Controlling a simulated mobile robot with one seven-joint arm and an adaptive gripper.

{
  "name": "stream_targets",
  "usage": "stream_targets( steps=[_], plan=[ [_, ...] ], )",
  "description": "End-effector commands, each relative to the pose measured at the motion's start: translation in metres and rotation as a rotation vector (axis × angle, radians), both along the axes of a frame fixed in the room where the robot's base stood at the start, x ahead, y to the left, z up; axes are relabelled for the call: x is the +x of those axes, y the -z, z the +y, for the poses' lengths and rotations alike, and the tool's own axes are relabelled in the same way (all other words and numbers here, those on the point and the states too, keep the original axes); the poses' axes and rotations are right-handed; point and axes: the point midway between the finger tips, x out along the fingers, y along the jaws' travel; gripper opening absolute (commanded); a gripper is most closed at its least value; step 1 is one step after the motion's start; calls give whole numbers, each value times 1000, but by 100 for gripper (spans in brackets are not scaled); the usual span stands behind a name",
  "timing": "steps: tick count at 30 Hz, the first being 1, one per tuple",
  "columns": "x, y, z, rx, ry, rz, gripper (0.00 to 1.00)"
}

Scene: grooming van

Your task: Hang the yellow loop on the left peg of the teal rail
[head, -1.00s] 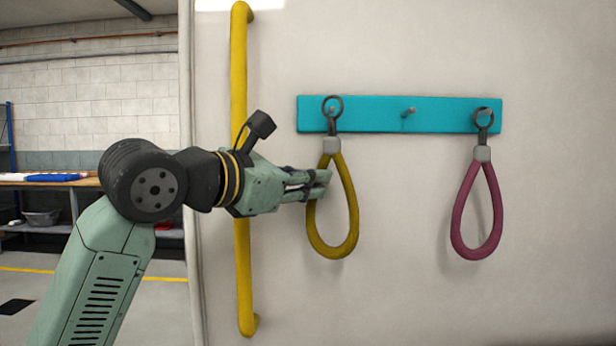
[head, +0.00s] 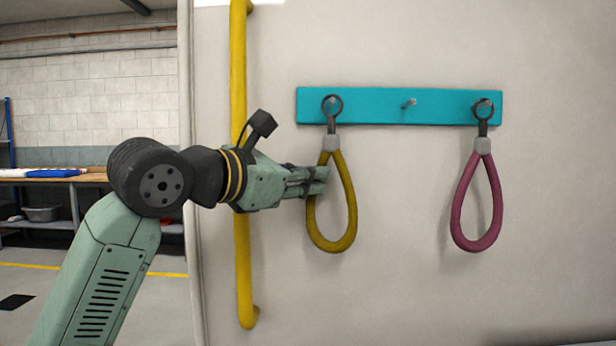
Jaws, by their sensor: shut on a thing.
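The yellow loop (head: 350,205) hangs upright in front of the wall, with a grey clamp and a dark metal ring (head: 332,107) at its top. The ring overlaps the left end of the teal rail (head: 450,108). The left peg (head: 334,102) shows inside the ring's outline; the ring looks to be around it, though depth is hard to judge. My gripper (head: 318,181) comes from the left and is shut on the left strand of the yellow loop, below the clamp.
A pink loop (head: 458,215) hangs by its ring on the right peg. The middle peg (head: 409,103) is bare. A vertical yellow grab bar (head: 244,270) stands on the wall behind my wrist. The wall right of the pink loop is clear.

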Motion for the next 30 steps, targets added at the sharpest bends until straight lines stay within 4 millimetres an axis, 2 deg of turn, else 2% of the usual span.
stream_targets(
  steps=[1,2,12,23,30],
  plan=[
    [0,0,0,0,0,0,0],
    [0,0,0,0,0,0,15],
    [0,0,0,0,0,0,36],
    [-4,-1,4,0,-1,0,36],
    [-34,-5,32,0,-4,-1,36]
  ],
)
